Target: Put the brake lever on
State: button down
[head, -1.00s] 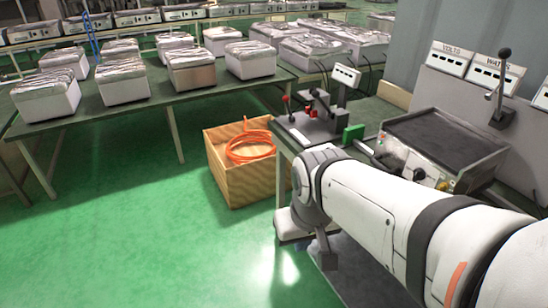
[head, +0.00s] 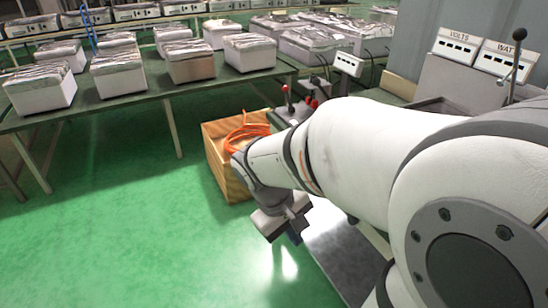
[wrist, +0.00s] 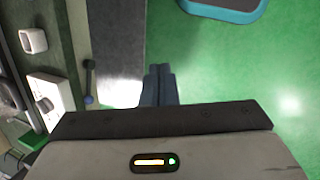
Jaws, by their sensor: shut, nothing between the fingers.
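No lever is labelled as the brake lever, so I cannot tell which one it is. An upright lever with a round dark knob (head: 517,65) stands by the meter panels at the right in the head view. A red-knobbed lever (head: 286,96) stands on the small bench beyond my arm. In the wrist view a short dark rod with a blue end (wrist: 89,82) shows left of my fingers. My gripper (head: 294,236) points down over the floor beside the bench, apart from these levers. Its fingers (wrist: 158,72) are together and empty. My arm hides much of the bench.
A wooden crate with orange hose (head: 222,165) stands on the green floor close to my wrist. A long table (head: 125,115) with several white boxes is behind it. A blue-edged pad (wrist: 225,8) lies at the wrist view's top. Floor at left is clear.

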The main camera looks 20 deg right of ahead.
jog(key=w+d+f+n+g+h+b, duration=0.25)
jog(key=w+d+f+h+b, duration=0.2)
jog(key=f, duration=0.25)
jog(key=w+d+f+n+g+h+b, duration=0.1)
jog(key=w+d+f+n+h+b, duration=0.35)
jog(key=d+f, duration=0.2)
jog(key=w+d+f+n+t+h+b, duration=0.2)
jog(key=w+f+n+t+h+b, duration=0.4)
jog(key=w+f, duration=0.4)
jog(key=d+r+b, duration=0.1)
jog(key=d+r, duration=0.2)
jog(key=d, duration=0.7)
jog(key=shift+s, duration=0.3)
jog(key=shift+d+r, duration=0.1)
